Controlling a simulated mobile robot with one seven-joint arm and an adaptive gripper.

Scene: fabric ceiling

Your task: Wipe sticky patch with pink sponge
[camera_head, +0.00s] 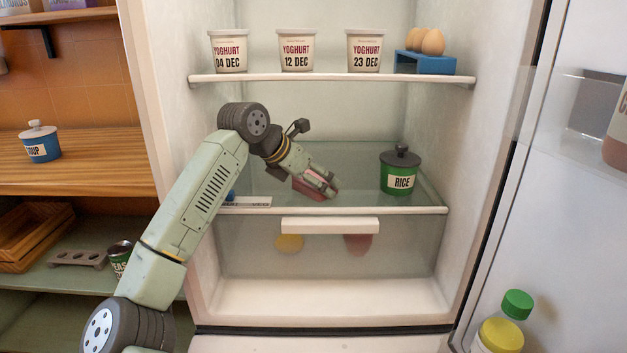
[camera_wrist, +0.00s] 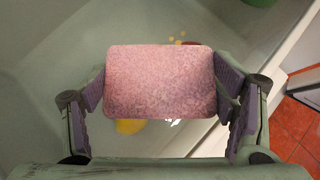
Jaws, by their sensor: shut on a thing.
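A pink sponge (camera_head: 308,190) is held in my gripper (camera_head: 325,182), low over the glass shelf (camera_head: 350,199) in the fridge. In the wrist view the sponge (camera_wrist: 160,82) is a flat pink block between the two fingers, covering the middle of the view. I cannot tell whether it touches the glass. I cannot tell whether these are the sticky patch; the sponge and gripper hide part of the shelf.
A green rice pot (camera_head: 400,172) stands on the same shelf, right of my gripper. Yoghurt tubs (camera_head: 297,50) and a blue egg holder (camera_head: 425,63) stand on the shelf above. A drawer (camera_head: 330,260) lies below. The open fridge door (camera_head: 570,150) is at the right.

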